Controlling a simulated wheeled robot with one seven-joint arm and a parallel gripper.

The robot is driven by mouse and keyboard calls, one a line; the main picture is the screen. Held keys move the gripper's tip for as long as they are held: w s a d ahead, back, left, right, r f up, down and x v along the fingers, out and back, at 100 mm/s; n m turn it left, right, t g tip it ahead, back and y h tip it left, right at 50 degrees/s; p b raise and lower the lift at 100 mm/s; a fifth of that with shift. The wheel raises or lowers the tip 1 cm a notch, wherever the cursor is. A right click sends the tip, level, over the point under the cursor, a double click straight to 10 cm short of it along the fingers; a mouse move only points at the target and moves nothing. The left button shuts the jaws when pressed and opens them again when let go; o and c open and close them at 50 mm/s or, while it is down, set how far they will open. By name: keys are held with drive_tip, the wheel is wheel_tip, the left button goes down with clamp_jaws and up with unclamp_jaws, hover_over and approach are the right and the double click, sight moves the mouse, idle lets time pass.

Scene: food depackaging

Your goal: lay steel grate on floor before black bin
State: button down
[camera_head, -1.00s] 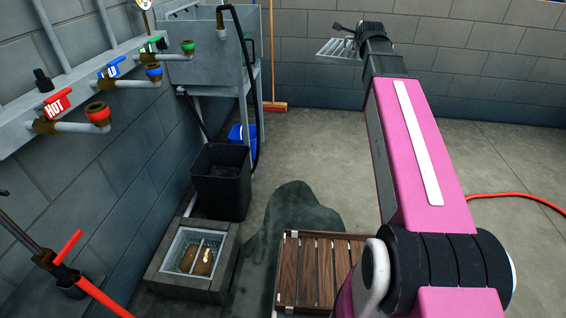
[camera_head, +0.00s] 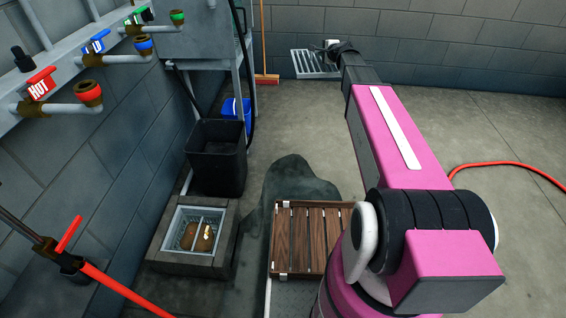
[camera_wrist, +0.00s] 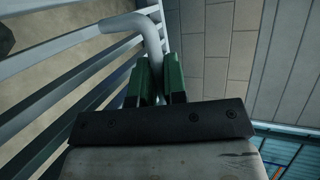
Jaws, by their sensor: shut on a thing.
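The steel grate (camera_head: 314,66) hangs in the air near the back wall in the head view, at the end of my outstretched arm. My gripper (camera_head: 333,46) is at its upper right edge and is small in that view. In the wrist view, the green fingers of my gripper (camera_wrist: 158,82) are shut on the grate's bent bar handle (camera_wrist: 134,22), and the grate's slats (camera_wrist: 62,92) spread to the left. The black bin (camera_head: 217,158) stands upright on the floor at the left, behind the drain pit. The grate is well apart from it.
A square drain pit (camera_head: 160,258) holds a basket (camera_head: 178,237) with brown lumps. A wooden slatted crate (camera_head: 308,238) and a dark wet patch (camera_head: 298,178) lie to its right. A blue bucket (camera_head: 232,110), a broom (camera_head: 266,79) and a red hose (camera_head: 500,165) are beyond.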

drive_tip(key=w+a+f+n+g+y, duration=0.1)
drive_tip(key=a+f+n+g+y, duration=0.15)
drive_tip(key=f, duration=0.75)
drive_tip(key=w+a+f+n+g+y, duration=0.1)
drive_tip(key=a+f+n+g+y, duration=0.2)
drive_tip(key=f, duration=0.7)
drive_tip(key=w+a+f+n+g+y, duration=0.1)
drive_tip(key=a+f+n+g+y, duration=0.2)
drive_tip(key=f, duration=0.8)
drive_tip(key=shift+s+a+f+n+g+h, duration=0.15)
drive_tip(key=shift+s+a+f+n+g, duration=1.25)
drive_tip(key=shift+f, duration=5.55)
drive_tip(key=shift+s+a+f+n+g+h, duration=0.15)
drive_tip(key=shift+s+a+f+n+g, duration=1.3)
drive_tip(key=shift+f, duration=5.45)
drive_tip(key=shift+s+a+f+n+g+h, duration=0.15)
drive_tip(key=shift+s+a+f+n+g, duration=1.1)
drive_tip(key=shift+f, duration=5.7)
drive_tip(key=shift+s+a+m, duration=0.25)
drive_tip(key=shift+s+a, duration=0.1)
drive_tip(key=shift+s, duration=0.05)
drive_tip(key=c, duration=1.2)
unclamp_jaws()
drive_tip(key=shift+f, duration=0.15)
drive_tip(key=shift+o, duration=0.2)
